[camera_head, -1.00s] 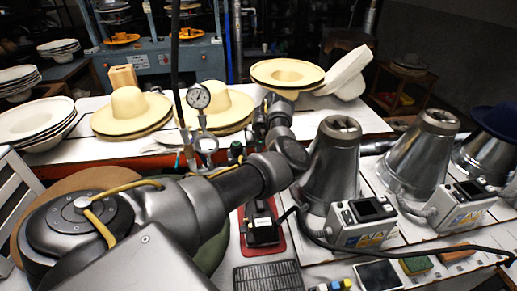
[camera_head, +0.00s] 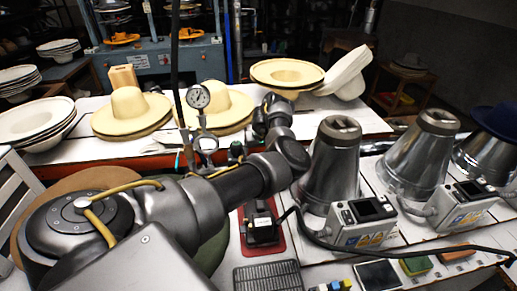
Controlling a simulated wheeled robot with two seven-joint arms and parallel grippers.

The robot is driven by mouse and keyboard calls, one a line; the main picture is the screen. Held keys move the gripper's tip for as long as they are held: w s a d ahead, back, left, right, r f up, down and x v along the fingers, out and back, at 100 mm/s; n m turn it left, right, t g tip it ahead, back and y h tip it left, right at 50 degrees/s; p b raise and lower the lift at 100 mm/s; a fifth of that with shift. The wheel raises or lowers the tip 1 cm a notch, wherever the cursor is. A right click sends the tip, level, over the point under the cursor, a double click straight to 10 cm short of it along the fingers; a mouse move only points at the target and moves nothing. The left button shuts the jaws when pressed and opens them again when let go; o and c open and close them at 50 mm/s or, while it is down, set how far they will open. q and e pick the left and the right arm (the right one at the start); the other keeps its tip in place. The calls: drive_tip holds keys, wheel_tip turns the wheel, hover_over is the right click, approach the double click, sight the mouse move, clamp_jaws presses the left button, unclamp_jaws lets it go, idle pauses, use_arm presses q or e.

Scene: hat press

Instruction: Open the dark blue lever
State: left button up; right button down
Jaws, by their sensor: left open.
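No dark blue lever can be made out for certain. Pipe fittings below a round pressure gauge (camera_head: 199,96) stand behind my left arm. A small green-tipped valve handle (camera_head: 237,150) and a small teal one (camera_head: 179,160) show there; parts of the fittings are hidden by my arm. My left gripper (camera_head: 259,122) is open, just right of the gauge and close to the green-tipped handle. It is small and dark here, and I cannot tell whether it touches anything. My right gripper is not in view.
Metal cones (camera_head: 332,165) with control boxes (camera_head: 362,222) stand right of my arm. Straw hats (camera_head: 129,110) lie on the white table behind the gauge. A black hose (camera_head: 400,246) crosses the front right. A black device (camera_head: 261,228) sits on a red base.

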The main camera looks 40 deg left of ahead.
use_arm(q)
drive_tip(key=shift+r, duration=0.1)
drive_tip(key=v, duration=1)
drive_tip(key=shift+d+r+p, duration=0.2)
drive_tip(key=shift+p, duration=0.2)
